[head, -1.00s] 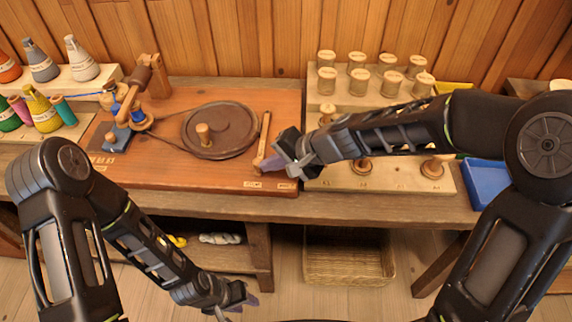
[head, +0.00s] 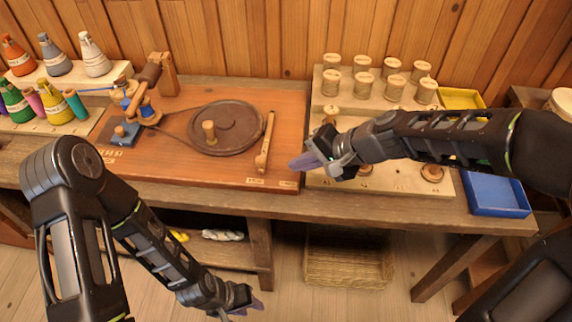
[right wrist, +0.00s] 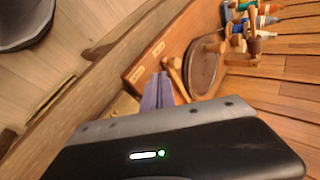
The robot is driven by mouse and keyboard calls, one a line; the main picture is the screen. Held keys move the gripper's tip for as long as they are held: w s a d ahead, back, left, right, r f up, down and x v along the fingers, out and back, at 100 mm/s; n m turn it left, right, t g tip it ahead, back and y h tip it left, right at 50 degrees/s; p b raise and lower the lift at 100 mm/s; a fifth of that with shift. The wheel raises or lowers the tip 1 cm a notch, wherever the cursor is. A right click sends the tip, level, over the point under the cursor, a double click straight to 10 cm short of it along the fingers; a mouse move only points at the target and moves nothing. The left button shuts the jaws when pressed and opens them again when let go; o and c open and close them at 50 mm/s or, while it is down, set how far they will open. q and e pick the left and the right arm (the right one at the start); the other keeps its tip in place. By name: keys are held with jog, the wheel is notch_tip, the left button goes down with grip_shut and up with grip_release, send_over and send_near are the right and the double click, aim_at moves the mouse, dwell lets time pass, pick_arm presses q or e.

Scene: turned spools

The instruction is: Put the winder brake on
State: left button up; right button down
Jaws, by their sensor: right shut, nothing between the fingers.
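The winder is a reddish wooden board (head: 200,177) with a dark round wheel (head: 240,117) and an upright peg (head: 209,132). The brake, a light wooden lever (head: 267,142), stands just right of the wheel; its near end is above the left of two small labels, too small to read. The lever also shows in the right wrist view (right wrist: 177,77). My right gripper (head: 301,162) is shut and empty, right of the lever and apart from it. Its purple fingers (right wrist: 160,92) show in the right wrist view. My left gripper (head: 248,306) hangs low before the bench; its jaw opening is unclear.
Coloured thread cones (head: 52,104) stand on a rack at the left. A pale stepped rack (head: 390,178) with several spools is right of the board. A blue tray (head: 497,194) and yellow tray (head: 460,97) lie further right. A basket (head: 346,264) is under the bench.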

jog(key=v, duration=0.4)
jog(key=shift+s+d+r, duration=0.15)
jog(key=shift+s, duration=0.1)
